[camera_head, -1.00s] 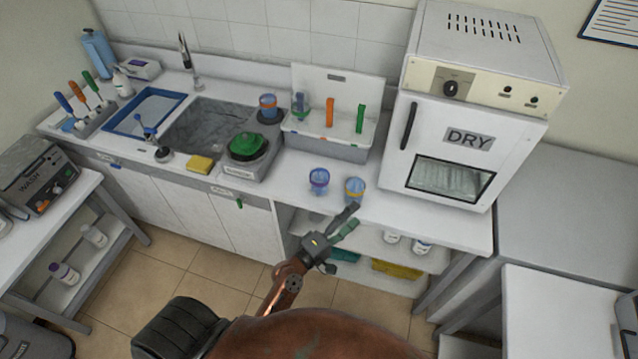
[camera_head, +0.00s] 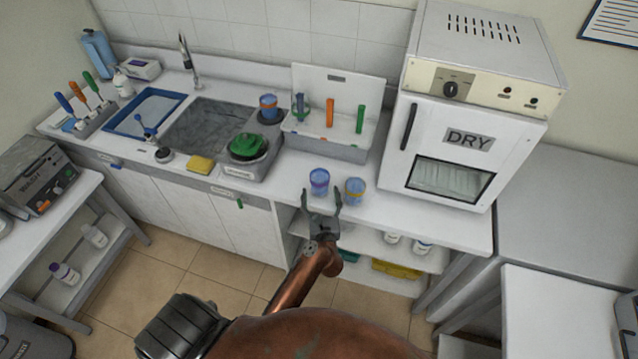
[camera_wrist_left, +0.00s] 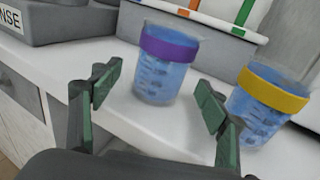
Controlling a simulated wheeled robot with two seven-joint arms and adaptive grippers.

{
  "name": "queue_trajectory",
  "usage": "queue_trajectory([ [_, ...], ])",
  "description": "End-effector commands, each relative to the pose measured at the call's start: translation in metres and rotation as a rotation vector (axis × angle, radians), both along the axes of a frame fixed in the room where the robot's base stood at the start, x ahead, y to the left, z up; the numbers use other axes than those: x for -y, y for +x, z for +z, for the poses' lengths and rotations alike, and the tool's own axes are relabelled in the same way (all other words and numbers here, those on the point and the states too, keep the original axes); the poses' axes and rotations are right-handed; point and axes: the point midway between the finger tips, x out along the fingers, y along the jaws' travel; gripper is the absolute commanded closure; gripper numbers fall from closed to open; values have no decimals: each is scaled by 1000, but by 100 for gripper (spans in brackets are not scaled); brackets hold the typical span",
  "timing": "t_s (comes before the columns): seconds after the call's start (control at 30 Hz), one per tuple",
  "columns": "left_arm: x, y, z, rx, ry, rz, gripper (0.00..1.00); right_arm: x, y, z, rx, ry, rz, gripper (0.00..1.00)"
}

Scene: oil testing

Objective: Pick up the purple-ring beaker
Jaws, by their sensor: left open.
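The purple-ring beaker (camera_head: 319,181) stands upright on the white counter near its front edge. My left gripper (camera_head: 321,192) is open and empty at the counter's front edge, pointing at the beaker. In the left wrist view the green-padded fingers of my left gripper (camera_wrist_left: 155,98) are spread apart, with the beaker slightly ahead of them. My right gripper is not seen.
A yellow-ring beaker (camera_head: 355,191) stands close to the right of the purple-ring one, near my right-hand finger in the left wrist view (camera_wrist_left: 268,100). A grey rack (camera_head: 330,146) stands behind. The DRY oven (camera_head: 462,140) is at the right.

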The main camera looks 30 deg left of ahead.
Motion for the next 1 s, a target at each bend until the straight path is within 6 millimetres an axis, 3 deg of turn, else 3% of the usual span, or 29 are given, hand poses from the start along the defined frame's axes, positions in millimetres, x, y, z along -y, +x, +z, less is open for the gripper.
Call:
queue_trajectory([
  [0.23,-21,30,1,1,6,-1,31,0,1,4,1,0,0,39],
  [0.57,-25,36,0,0,4,-1,31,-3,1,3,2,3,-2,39],
  [1.0,-25,36,0,0,4,-1,61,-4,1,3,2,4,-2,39],
])
